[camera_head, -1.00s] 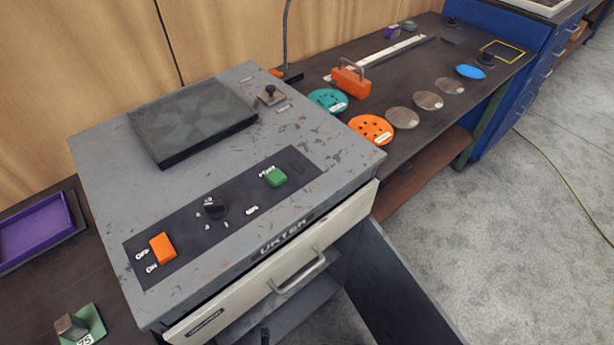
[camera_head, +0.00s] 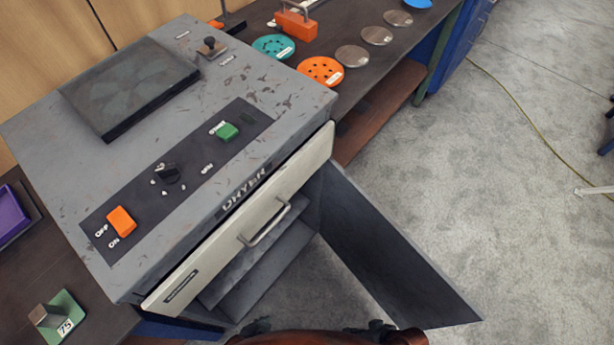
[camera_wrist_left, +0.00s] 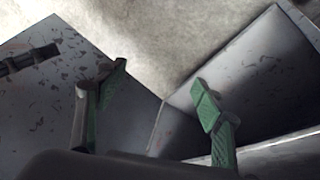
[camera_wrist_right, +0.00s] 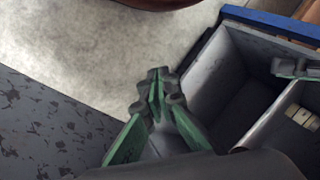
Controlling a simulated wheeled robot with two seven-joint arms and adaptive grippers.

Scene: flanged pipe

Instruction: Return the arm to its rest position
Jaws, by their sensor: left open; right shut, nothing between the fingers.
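My left gripper (camera_wrist_left: 160,85) is open in the left wrist view, with its green-padded fingers apart and nothing between them. Speckled grey panels lie beyond it. My right gripper (camera_wrist_right: 157,88) is shut and empty in the right wrist view, its fingertips together near an open grey compartment (camera_wrist_right: 235,75). In the head view only small dark parts show at the bottom edge, and I cannot tell which gripper they belong to.
The grey dryer (camera_head: 250,90) fills the left of the head view, with a cream drawer front (camera_head: 225,235) and a grey panel (camera_head: 390,250) standing out below. Discs, including an orange one (camera_head: 320,71), lie on the bench behind.

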